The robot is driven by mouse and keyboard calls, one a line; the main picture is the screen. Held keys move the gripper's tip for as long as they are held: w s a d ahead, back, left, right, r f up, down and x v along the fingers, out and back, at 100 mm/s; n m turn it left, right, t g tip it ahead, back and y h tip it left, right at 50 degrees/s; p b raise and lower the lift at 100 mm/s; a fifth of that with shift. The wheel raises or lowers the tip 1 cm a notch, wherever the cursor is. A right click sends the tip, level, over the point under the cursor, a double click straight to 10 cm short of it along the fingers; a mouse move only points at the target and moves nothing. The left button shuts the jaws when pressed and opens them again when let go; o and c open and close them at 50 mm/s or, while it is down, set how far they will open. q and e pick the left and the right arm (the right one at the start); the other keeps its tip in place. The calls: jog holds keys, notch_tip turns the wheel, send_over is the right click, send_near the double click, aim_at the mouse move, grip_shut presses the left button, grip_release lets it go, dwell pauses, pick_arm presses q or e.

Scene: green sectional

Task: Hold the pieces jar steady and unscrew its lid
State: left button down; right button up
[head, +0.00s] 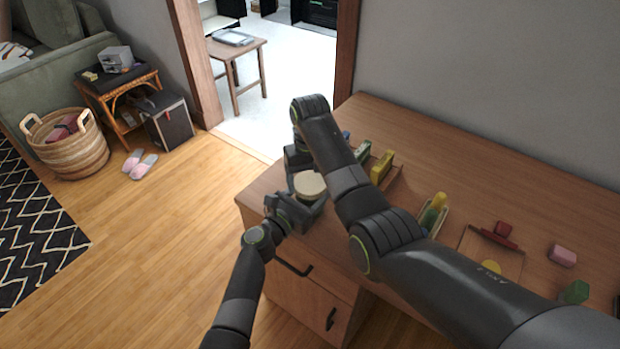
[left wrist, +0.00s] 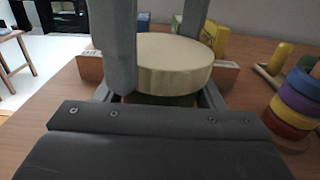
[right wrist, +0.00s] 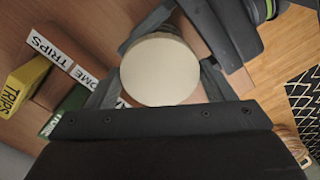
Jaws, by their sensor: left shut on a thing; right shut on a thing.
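The pieces jar stands upright near the left end of the wooden cabinet top. Its round cream lid (head: 309,184) shows between my grippers, and also in the left wrist view (left wrist: 176,62) and from above in the right wrist view (right wrist: 160,70). Only a narrow dark greenish strip of the jar body (left wrist: 160,100) shows under the lid. My left gripper (head: 300,207) comes in low from the front and is shut around the jar body. My right gripper (head: 304,172) reaches down from above and is shut at the lid. The finger contacts are mostly hidden.
Lettered blocks (right wrist: 28,85) stand close behind the jar. A stack of coloured rings (left wrist: 295,100) is to the right in the left wrist view. A tray (head: 490,250) and loose pieces (head: 562,255) lie farther right. Drawers (head: 310,290) are below the cabinet's front edge.

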aim_at(310, 182)
jog(key=shift+r, duration=0.15)
jog(key=shift+r, duration=0.9)
jog(key=shift+r, duration=0.1)
jog(key=shift+r, duration=1.95)
pick_arm(q)
jog(key=shift+c, duration=1.3)
grip_release()
